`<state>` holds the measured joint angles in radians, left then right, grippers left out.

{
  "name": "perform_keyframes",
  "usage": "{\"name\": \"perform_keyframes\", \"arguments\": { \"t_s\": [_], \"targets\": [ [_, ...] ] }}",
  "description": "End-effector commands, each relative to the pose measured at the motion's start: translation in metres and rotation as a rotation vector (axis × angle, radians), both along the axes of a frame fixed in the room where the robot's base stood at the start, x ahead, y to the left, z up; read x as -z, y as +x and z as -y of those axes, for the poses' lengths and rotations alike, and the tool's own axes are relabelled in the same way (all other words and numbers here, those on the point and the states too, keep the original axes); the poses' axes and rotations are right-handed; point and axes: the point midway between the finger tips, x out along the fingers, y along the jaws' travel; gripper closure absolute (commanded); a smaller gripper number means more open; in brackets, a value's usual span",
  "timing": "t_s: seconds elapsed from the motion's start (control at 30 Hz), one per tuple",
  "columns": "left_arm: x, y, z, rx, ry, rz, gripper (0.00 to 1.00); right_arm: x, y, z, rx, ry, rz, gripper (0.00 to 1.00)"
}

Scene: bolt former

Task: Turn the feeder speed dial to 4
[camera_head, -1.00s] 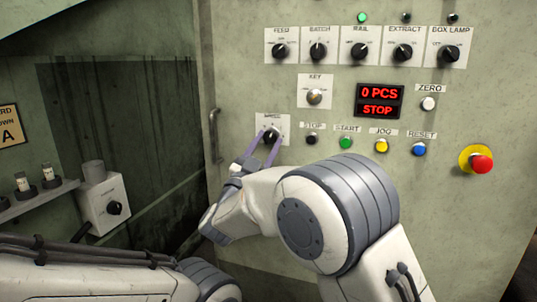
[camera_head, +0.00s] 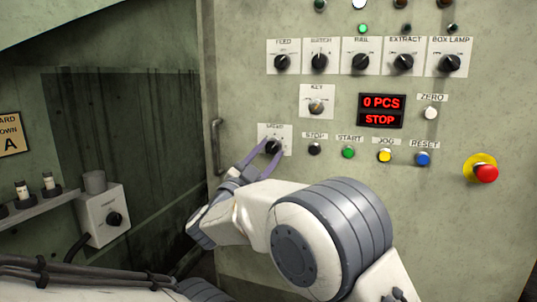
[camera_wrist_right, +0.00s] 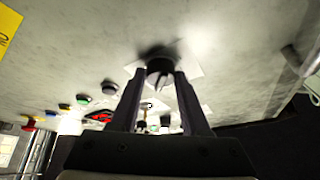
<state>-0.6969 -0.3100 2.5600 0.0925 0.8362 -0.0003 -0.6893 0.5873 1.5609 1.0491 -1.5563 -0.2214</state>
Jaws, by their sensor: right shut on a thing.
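The speed dial (camera_head: 272,147) is a black knob on a white plate labelled SPEED, low on the left of the green control panel. It also shows in the right wrist view (camera_wrist_right: 159,70). My right gripper (camera_head: 275,144) reaches it from below, with one purple finger on each side of the knob. In the right wrist view the fingers (camera_wrist_right: 158,77) are shut on the knob. The scale marks are too small to read, so I cannot tell the setting. My left arm shows at the lower left, but its gripper is out of view.
Stop (camera_head: 314,149), start (camera_head: 348,152), jog (camera_head: 385,156) and reset (camera_head: 423,159) buttons sit right of the dial. A key switch (camera_head: 316,106) is above. The display (camera_head: 381,110) reads 0 PCS, STOP. A red emergency button (camera_head: 486,173) is far right; a door handle (camera_head: 216,146) is left.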

Motion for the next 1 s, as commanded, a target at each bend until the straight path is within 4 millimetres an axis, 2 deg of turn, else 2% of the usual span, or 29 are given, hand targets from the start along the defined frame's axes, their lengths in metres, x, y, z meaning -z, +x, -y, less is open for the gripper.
{"name": "perform_keyframes", "arguments": {
  "t_s": [0.03,0.1,0.5,0.8,1.0],
  "targets": [
    [0.000,0.000,0.000,0.000,0.000,0.000,0.50,0.001,0.000,0.000,0.001,0.000,-0.002,0.46],
    [0.000,0.000,0.000,0.000,0.000,0.000,0.50,0.000,0.000,0.000,0.000,-0.001,-0.001,0.24],
    [0.005,0.000,0.000,0.000,0.000,0.000,0.50,0.004,-0.005,-0.004,-0.002,-0.001,0.000,0.24],
    [0.035,0.000,0.000,0.000,0.000,0.000,0.50,0.030,-0.047,-0.031,-0.004,-0.001,0.000,0.24],
    [0.047,0.000,0.000,0.000,0.000,0.000,0.50,0.041,-0.072,-0.046,-0.003,-0.001,-0.001,0.24]
  ]
}}
